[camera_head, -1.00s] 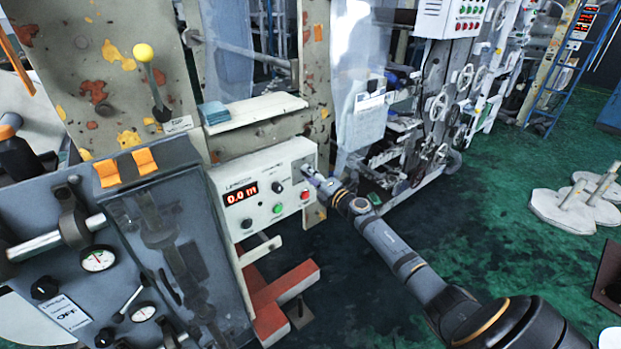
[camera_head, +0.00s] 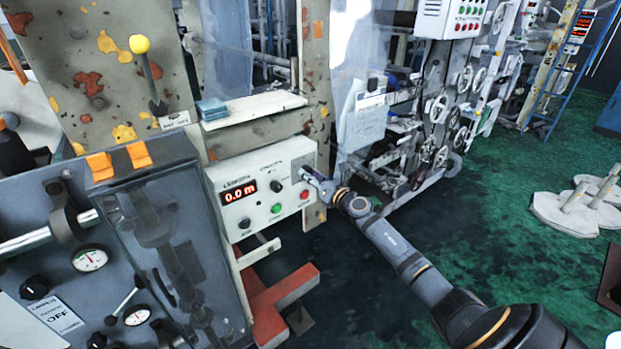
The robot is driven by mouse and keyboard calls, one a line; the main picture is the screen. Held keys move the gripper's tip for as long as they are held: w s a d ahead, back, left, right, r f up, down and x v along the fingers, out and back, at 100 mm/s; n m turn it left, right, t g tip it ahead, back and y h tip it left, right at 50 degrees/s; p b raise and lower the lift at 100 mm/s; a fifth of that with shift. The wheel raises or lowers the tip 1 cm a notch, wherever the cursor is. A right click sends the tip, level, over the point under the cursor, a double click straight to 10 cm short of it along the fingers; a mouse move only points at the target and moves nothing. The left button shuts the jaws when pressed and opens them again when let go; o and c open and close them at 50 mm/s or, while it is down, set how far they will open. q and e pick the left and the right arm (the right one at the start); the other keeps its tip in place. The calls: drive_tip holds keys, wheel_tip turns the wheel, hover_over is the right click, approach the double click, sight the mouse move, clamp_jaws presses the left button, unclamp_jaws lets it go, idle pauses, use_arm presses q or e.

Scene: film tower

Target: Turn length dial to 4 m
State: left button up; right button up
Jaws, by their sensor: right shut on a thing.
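The white control panel (camera_head: 262,203) shows a red length display (camera_head: 238,192) that reads 0.0 m. A black knob (camera_head: 276,187) sits right of the display, and another black knob (camera_head: 244,223) sits below it. My right gripper (camera_head: 306,175) is at the panel's upper right end, right of the upper knob and apart from both visible knobs. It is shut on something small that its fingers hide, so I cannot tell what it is. My left gripper is not in view.
A green button (camera_head: 276,208) and a red button (camera_head: 304,195) are on the panel. A white shelf (camera_head: 255,111) juts out above it. A yellow-topped lever (camera_head: 148,72) and a grey machine (camera_head: 165,240) stand left. Red beams (camera_head: 283,291) lie below.

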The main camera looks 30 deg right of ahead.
sight(311, 148)
drive_tip(key=shift+f+n+b, duration=0.15)
drive_tip(key=shift+n+b, duration=0.4)
drive_tip(key=shift+n, duration=1.45)
drive_tip(key=o, duration=1.1)
drive_tip(key=shift+o, duration=0.2)
wheel_tip(311, 148, up, 10)
drive_tip(key=shift+r, duration=0.1)
